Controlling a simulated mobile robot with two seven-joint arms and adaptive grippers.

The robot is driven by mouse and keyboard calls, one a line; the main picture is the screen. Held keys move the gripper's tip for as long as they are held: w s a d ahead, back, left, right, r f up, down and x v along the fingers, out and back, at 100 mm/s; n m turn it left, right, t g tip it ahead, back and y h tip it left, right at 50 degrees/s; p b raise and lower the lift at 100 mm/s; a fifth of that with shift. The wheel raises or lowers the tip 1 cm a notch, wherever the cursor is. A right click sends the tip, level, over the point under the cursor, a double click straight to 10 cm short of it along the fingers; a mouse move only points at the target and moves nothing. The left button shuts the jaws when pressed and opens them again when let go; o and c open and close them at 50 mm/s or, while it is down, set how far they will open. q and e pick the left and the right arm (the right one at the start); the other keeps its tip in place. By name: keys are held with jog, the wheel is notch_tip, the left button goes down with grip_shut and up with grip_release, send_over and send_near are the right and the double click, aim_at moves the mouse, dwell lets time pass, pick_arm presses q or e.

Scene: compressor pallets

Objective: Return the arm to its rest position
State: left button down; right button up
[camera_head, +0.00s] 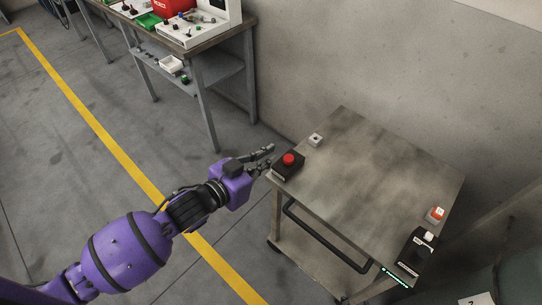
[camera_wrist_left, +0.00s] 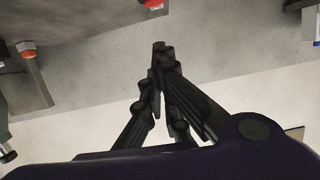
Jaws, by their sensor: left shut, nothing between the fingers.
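My left arm is purple and black and reaches in from the lower left in the head view. Its gripper (camera_head: 266,156) is at the left edge of the cart, beside a black box with a red button (camera_head: 289,160). The fingers look shut with nothing between them. In the left wrist view the fingers of the gripper (camera_wrist_left: 159,48) come together at their tips. My right gripper is not in view.
A grey cart (camera_head: 365,165) carries a small white block (camera_head: 315,140), an orange-and-white item (camera_head: 435,214) and a black device (camera_head: 412,255). A workbench (camera_head: 215,40) with parts stands at the upper left. The floor left of the cart is clear, with a yellow line (camera_head: 110,145).

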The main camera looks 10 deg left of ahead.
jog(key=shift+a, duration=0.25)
